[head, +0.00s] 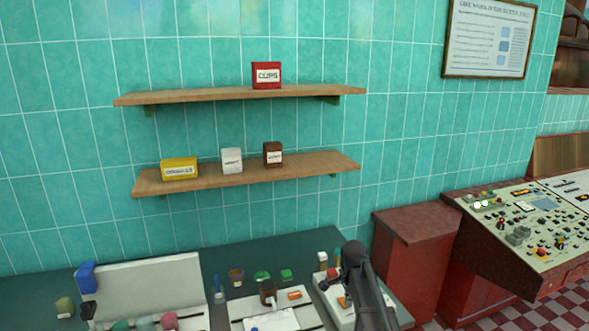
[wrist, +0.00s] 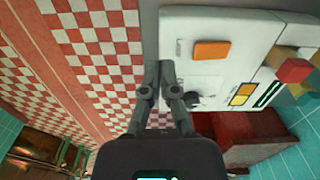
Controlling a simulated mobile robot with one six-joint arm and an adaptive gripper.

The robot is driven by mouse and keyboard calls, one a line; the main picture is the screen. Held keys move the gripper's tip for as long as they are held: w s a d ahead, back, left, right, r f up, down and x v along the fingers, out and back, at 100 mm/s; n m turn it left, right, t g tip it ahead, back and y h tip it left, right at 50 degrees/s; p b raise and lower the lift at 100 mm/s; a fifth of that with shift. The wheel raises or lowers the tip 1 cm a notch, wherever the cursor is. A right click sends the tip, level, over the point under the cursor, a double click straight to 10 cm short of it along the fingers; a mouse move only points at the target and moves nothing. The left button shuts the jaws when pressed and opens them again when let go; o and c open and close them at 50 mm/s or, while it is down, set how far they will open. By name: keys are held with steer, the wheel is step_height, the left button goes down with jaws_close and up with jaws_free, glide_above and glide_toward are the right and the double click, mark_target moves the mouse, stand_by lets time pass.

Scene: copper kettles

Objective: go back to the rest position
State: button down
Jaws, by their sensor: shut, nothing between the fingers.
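My gripper (wrist: 153,75) is shut and empty in the wrist view, its two fingers together. It is in front of a white panel (wrist: 190,20) with an orange button (wrist: 212,50) and a dark knob (wrist: 192,100). I cannot tell whether the fingertips touch the panel. In the head view my arm comes up from the bottom right of the centre, over the right end of the dark green counter (head: 210,262). The fingertips are hard to make out there.
Two wooden shelves (head: 200,97) on the tiled wall hold a red box (head: 266,76), a yellow box (head: 180,169), a white box (head: 231,160) and a brown box (head: 273,154). Several small items crowd the counter. A control console (head: 530,222) stands at the right, beside a red cabinet (head: 415,222).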

steer(key=s+n, duration=1.3)
steer(key=s, duration=0.6)
steer(key=shift+s+n, duration=0.3)
steer(key=shift+n, duration=0.1)
stand_by(0.4)
